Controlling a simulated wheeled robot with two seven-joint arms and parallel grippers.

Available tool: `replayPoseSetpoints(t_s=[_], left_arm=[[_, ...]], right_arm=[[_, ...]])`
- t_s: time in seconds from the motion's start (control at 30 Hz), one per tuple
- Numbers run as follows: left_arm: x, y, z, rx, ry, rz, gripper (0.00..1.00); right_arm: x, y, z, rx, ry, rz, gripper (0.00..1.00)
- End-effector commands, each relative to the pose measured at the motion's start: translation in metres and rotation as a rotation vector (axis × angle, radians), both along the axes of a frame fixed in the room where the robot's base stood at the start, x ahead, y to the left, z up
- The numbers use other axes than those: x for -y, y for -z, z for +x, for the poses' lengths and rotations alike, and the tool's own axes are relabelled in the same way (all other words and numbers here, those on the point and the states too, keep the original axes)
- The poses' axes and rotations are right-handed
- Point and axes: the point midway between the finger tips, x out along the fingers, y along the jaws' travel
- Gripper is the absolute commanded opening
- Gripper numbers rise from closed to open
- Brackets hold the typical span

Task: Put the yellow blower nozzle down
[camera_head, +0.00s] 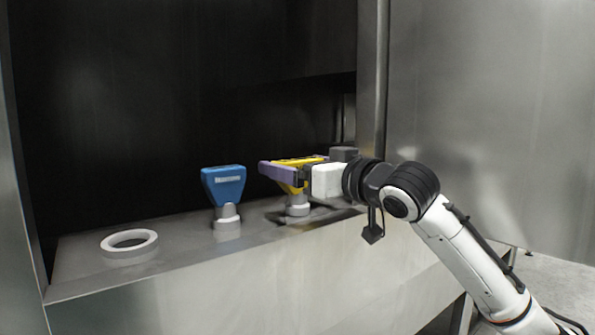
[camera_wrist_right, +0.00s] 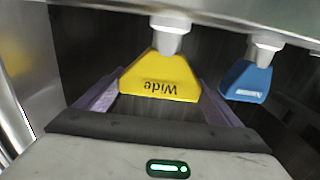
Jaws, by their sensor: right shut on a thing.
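The yellow blower nozzle (camera_head: 298,188) stands upright with its grey neck at a round grey holder on the metal ledge, in the head view. In the right wrist view the yellow nozzle (camera_wrist_right: 160,78) reads "Wide" and lies between my two purple fingers. My right gripper (camera_head: 283,170) is shut on its wide top part, reaching in from the right. Whether the neck is fully seated in the holder is hard to tell. My left gripper is not in view.
A blue nozzle (camera_head: 224,186) stands in its holder to the left of the yellow one and also shows in the right wrist view (camera_wrist_right: 247,82). An empty white ring (camera_head: 129,241) sits farther left on the metal ledge (camera_head: 185,246). A dark cavity lies behind; a metal panel (camera_head: 490,120) stands at right.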

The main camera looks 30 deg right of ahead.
Motion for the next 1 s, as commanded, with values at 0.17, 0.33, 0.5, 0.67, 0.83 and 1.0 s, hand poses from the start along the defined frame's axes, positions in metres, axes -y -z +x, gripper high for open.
replayPoseSetpoints(t_s=[0.17, 0.33, 0.5, 0.67, 0.83, 1.0], left_arm=[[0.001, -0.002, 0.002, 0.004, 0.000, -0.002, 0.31], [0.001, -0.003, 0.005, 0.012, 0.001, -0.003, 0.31], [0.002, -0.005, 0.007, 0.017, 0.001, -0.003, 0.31], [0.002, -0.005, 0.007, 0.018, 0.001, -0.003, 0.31], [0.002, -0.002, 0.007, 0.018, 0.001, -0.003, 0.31], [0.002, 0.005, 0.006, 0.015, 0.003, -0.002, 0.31]], right_arm=[[0.000, -0.001, -0.001, 0.007, 0.000, 0.001, 0.58], [0.000, 0.002, -0.001, 0.005, 0.000, 0.000, 0.58], [0.000, 0.003, 0.000, 0.002, 0.000, 0.000, 1.00], [0.000, 0.001, 0.000, 0.003, 0.000, 0.000, 1.00], [0.003, 0.002, -0.014, 0.002, 0.002, -0.002, 1.00], [0.008, 0.003, -0.049, 0.004, 0.002, -0.005, 1.00]])
